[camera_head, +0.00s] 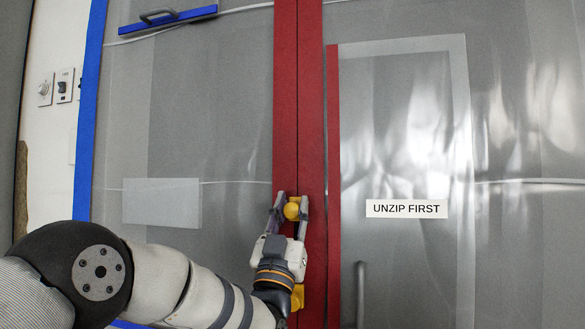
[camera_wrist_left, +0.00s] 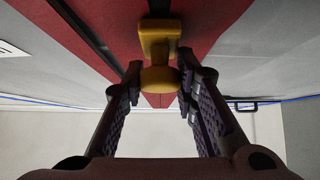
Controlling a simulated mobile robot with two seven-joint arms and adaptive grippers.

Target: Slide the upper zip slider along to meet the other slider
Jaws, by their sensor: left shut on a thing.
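The upper zip slider (camera_head: 303,206) is yellow with a round knob, and it sits on the dark zip line between two red strips (camera_head: 311,120). My left gripper (camera_head: 291,207) is shut on its knob, with one finger on each side. In the left wrist view the slider's knob (camera_wrist_left: 159,79) lies between the fingertips, and its body touches the red strip (camera_wrist_left: 205,20). The other yellow slider (camera_head: 298,297) sits lower on the same zip, partly hidden behind my left wrist. My right gripper is not in view.
A grey translucent plastic sheet (camera_head: 220,110) spreads on both sides of the zip. A white "UNZIP FIRST" label (camera_head: 406,208) is on the right. A shorter red strip (camera_head: 333,140) runs beside the zip. A blue bar with a handle (camera_head: 168,20) is at upper left.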

